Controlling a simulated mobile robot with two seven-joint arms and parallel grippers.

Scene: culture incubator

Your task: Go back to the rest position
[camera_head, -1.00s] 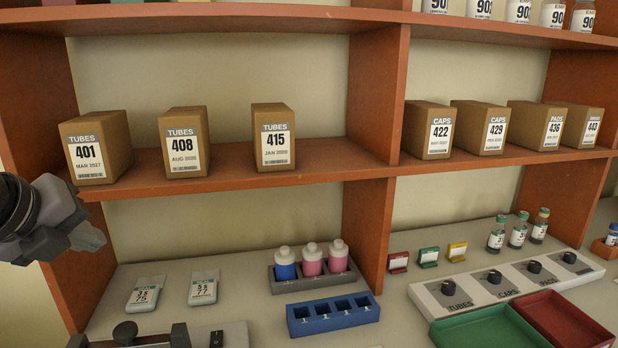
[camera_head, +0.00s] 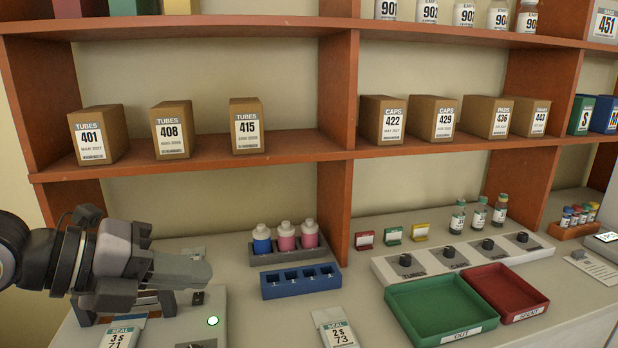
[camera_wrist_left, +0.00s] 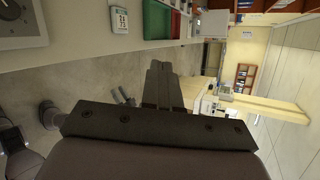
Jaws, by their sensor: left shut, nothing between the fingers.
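My left gripper (camera_head: 190,270) comes in from the left in the head view, above the left part of the bench and over a device with a lit green button (camera_head: 213,320). Its fingers are together with nothing between them. In the left wrist view the closed fingers (camera_wrist_left: 160,75) point out over the floor beside the bench, touching nothing.
A shelf unit (camera_head: 200,155) holds numbered boxes behind the gripper. A blue rack (camera_head: 300,281), a bottle holder (camera_head: 290,253), a green tray (camera_head: 441,308) and a red tray (camera_head: 507,292) stand to the right. Grey floor (camera_wrist_left: 110,75) is open beside the bench.

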